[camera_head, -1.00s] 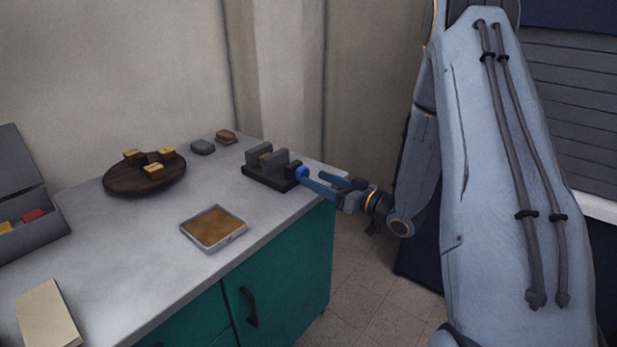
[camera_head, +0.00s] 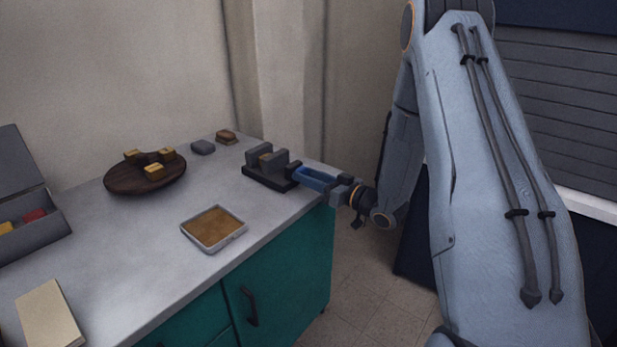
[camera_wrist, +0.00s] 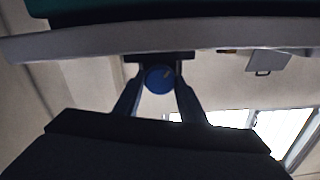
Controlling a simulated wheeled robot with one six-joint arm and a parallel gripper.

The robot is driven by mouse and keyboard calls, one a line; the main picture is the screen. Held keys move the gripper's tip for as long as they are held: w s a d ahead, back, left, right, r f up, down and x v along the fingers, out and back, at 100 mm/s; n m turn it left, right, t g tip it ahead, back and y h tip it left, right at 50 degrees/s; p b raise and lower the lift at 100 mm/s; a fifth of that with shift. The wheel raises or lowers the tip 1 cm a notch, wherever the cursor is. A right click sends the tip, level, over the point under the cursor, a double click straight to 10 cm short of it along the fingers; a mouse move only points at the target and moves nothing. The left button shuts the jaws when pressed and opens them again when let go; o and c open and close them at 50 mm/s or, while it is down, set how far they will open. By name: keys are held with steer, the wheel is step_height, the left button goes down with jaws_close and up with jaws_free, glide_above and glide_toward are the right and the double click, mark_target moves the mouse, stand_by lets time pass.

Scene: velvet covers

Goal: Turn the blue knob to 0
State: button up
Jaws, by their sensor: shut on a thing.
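The blue knob (camera_wrist: 159,79) is round and shows between my fingers in the wrist view, with a small pale mark near its lower edge. It sits on the end of a dark vise-like device (camera_head: 268,168) near the right end of the counter. My gripper (camera_head: 299,176) reaches in level from the right, with its blue fingers shut on the knob, one on each side. In the head view the fingers hide the knob. The numbers or scale around the knob cannot be read.
The grey counter (camera_head: 120,270) holds a round wooden tray (camera_head: 125,183) with several yellow blocks, a shallow square tray (camera_head: 213,229), a pale book (camera_head: 48,313), an open grey box (camera_head: 30,225) and two small blocks (camera_head: 202,147) at the back. Teal cabinets (camera_head: 285,265) lie below.

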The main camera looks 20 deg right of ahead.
steer(key=shift+n, duration=0.4)
steer(key=n+b, duration=0.2)
steer(key=n, duration=0.4)
steer(key=n+b, duration=0.3)
steer(key=n, duration=0.3)
steer(key=shift+f+n, duration=0.15)
steer(key=shift+n, duration=0.25)
steer(key=n+b, duration=0.2)
steer(key=n, duration=0.2)
steer(key=shift+b, duration=0.4)
steer(key=shift+n+b, duration=1.15)
steer(key=shift+n, duration=0.45)
steer(key=o, duration=1.1)
steer(key=shift+c, duration=0.2)
